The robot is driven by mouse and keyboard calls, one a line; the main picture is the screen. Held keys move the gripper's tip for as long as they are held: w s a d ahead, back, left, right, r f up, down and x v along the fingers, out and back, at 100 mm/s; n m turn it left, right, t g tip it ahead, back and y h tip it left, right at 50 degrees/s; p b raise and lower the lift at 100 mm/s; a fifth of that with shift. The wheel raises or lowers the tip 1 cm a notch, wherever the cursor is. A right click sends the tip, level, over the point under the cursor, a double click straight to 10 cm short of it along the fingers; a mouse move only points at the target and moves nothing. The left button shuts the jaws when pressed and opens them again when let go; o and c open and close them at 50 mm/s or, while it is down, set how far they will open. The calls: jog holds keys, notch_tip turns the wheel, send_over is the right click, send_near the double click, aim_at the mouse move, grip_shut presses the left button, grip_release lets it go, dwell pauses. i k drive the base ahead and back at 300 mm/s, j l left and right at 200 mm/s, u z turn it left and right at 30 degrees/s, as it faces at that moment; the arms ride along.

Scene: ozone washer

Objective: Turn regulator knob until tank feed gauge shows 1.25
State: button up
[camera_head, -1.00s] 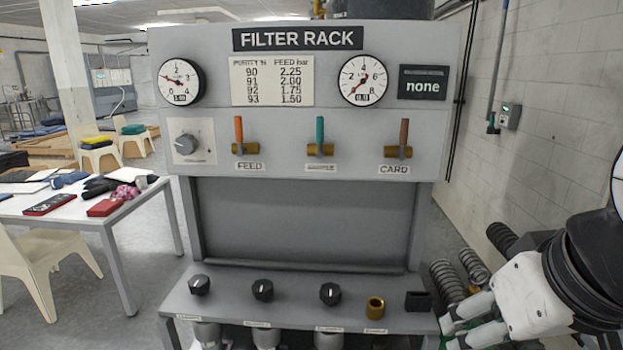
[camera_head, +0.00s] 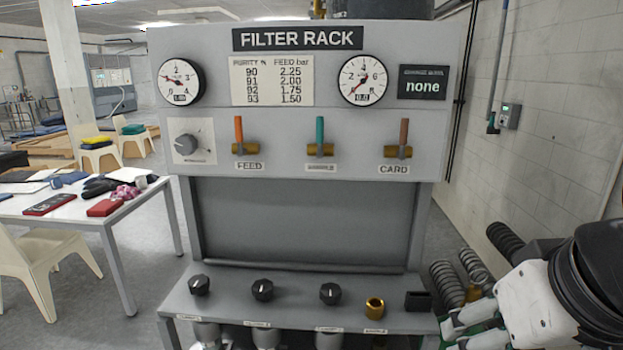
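The regulator knob (camera_head: 187,145) is a round grey knob on a pale plate at the left of the filter rack panel. Above it is the left gauge (camera_head: 180,82), white-faced with a small digital readout too small to read surely; its needle points to the upper left. The right gauge (camera_head: 363,80) has a readout that looks like 0.0. My gripper (camera_head: 453,333) is at the lower right, beside the rack's shelf and well away from the knob. Its fingers appear spread apart with nothing between them, partly cut off by the frame's bottom edge.
Three valve levers, orange (camera_head: 239,135), teal (camera_head: 320,135) and brown (camera_head: 403,138), stick out right of the knob. A purity and feed chart (camera_head: 272,80) hangs between the gauges. The lower shelf (camera_head: 230,308) carries black knobs and a brass fitting (camera_head: 374,308). A table (camera_head: 60,208) stands left.

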aim_at(186, 145)
jog(key=i+j+u, duration=0.1)
jog(key=j, duration=0.15)
jog(key=i+j+u, duration=0.25)
jog(key=i+u, duration=0.25)
jog(key=i, duration=0.15)
